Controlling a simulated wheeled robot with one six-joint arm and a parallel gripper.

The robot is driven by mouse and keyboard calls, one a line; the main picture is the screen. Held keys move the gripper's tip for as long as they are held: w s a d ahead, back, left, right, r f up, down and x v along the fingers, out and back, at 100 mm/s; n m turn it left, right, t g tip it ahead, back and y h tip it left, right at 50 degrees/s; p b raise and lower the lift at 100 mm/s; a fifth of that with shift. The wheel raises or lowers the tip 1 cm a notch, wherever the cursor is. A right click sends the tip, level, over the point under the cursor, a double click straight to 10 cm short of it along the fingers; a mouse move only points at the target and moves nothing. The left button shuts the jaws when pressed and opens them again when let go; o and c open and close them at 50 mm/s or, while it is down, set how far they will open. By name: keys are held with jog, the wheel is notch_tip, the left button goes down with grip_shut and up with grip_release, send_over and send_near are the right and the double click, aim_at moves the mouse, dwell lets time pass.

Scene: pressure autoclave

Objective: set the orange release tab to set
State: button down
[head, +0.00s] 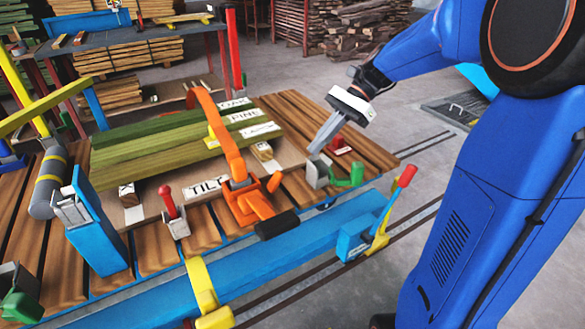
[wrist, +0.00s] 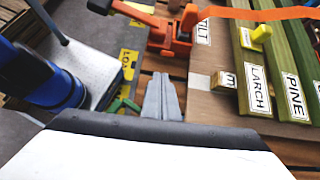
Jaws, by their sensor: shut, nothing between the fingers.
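An orange mechanism (head: 240,205) sits at the front edge of the slatted table, with a long orange arm (head: 215,125) reaching back over the green boards and a black-ended handle (head: 277,225) at its front. A small orange piece (head: 273,182) sticks up at its right side; I cannot tell for sure which piece is the release tab or how it is set. The mechanism also shows at the top of the wrist view (wrist: 172,38). My gripper (head: 314,150) is shut and empty, right of the mechanism and apart from it; its fingers (wrist: 161,78) point toward it.
A grey block with a green lever (head: 345,177) is just below my fingertips. A red-tipped yellow lever (head: 390,205) stands on the blue front rail. A red knob lever (head: 170,205) is left of the mechanism. Green boards (head: 150,150) lie behind. Air above the front right is open.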

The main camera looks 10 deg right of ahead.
aim_at(275, 182)
jog(key=shift+w+d+r+m+y, duration=0.1)
jog(key=shift+w+m+y, duration=0.2)
jog(key=shift+w, duration=0.4)
jog(key=x, duration=1)
jog(key=shift+s, duration=0.1)
jog(key=shift+r, duration=0.1)
